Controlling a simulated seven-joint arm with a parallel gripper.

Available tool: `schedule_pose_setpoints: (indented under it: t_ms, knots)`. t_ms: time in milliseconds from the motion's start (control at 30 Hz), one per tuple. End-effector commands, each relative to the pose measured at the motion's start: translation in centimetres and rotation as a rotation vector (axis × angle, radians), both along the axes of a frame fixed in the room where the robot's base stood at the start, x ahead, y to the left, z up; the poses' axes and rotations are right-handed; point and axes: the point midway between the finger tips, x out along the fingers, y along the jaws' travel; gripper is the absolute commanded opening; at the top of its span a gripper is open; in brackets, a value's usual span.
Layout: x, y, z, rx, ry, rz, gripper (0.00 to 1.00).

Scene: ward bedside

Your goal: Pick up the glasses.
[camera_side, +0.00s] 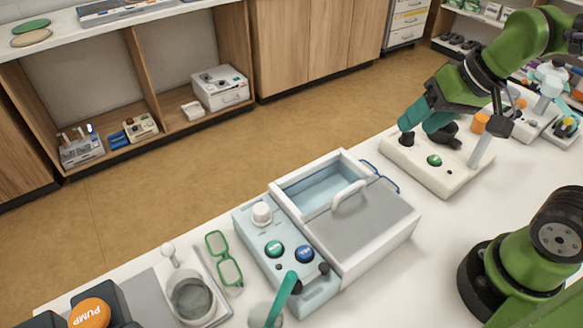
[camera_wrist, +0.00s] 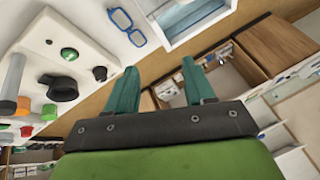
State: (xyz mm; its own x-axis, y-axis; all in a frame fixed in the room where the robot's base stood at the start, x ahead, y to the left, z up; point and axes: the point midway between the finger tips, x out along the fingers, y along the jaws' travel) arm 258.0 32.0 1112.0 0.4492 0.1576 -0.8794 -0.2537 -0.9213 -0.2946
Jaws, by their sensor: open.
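A pair of green-framed glasses (camera_side: 224,258) lies on the white counter, left of the blue-and-white box unit in the side view. A pair of blue-framed glasses (camera_side: 381,178) lies behind that unit, partly hidden by it. The blue glasses also show in the wrist view (camera_wrist: 128,26), at the top, beyond my fingertips. My gripper (camera_side: 424,126) has teal fingers and is above the cream panel, right of the blue glasses. In the wrist view my gripper (camera_wrist: 159,68) has its fingers apart with nothing between them.
The box unit (camera_side: 375,232) with a grey lid and handle stands between the two pairs. The cream panel (camera_side: 452,172) carries knobs and a green button. A jar (camera_side: 192,300) stands beside the green glasses. Bare counter (camera_side: 420,275) lies right of the unit.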

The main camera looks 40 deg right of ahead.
Motion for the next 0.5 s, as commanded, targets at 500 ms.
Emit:
schedule_pose_setpoints:
  t_ms: [500]
  knots:
    - [7.5,-3.0,-5.2,-0.235,0.432,0.299,0.53]
